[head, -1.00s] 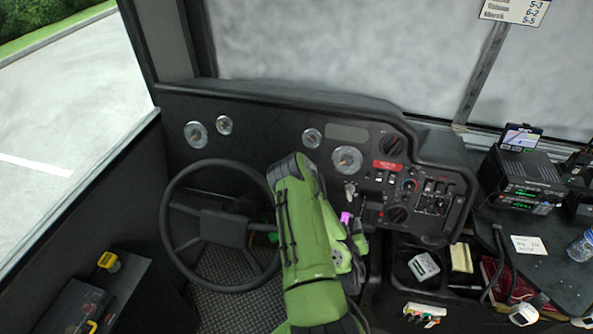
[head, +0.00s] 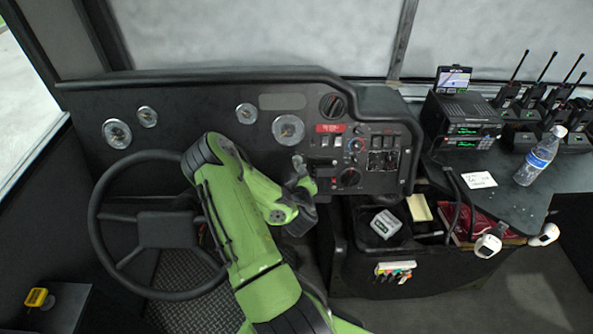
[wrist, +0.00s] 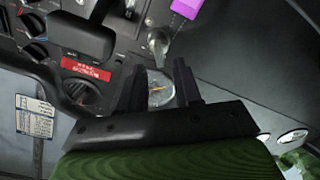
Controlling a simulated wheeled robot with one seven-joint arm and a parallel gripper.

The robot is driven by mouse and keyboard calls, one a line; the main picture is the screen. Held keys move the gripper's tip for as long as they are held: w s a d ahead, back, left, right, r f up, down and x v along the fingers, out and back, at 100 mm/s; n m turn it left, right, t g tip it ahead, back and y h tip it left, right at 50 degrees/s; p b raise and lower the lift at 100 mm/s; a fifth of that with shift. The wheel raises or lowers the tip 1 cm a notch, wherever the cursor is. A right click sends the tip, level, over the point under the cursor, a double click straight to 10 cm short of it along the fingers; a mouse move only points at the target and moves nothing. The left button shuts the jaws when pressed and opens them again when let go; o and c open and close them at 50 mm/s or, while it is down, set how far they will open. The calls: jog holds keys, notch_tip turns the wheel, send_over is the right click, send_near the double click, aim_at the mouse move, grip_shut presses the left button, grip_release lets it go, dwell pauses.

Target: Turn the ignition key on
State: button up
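The silver ignition key (head: 298,162) sits in the dashboard just below a round gauge, left of the switch panel. In the wrist view the key (wrist: 158,43) shows just beyond my fingertips, with a purple tag (wrist: 186,7) near it at the top edge. My gripper (wrist: 159,72) is open, with a clear gap between its two dark fingers and nothing held. In the head view my gripper (head: 303,180) is just below the key and partly hidden by its own wrist. I cannot tell whether a finger touches the key. The tag is not visible in the head view.
The steering wheel (head: 148,225) is left of my arm. The switch panel (head: 365,160) with knobs is close on the right. A bin holding a grey-white device (head: 387,224), a radio (head: 460,123) and a bottle (head: 541,157) are farther right.

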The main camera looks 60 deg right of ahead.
aim_at(297, 169)
jog(key=x, duration=0.5)
jog(key=shift+w+d+p, duration=0.15)
jog(key=shift+d+p, duration=0.1)
jog(key=shift+p, duration=0.05)
grip_shut()
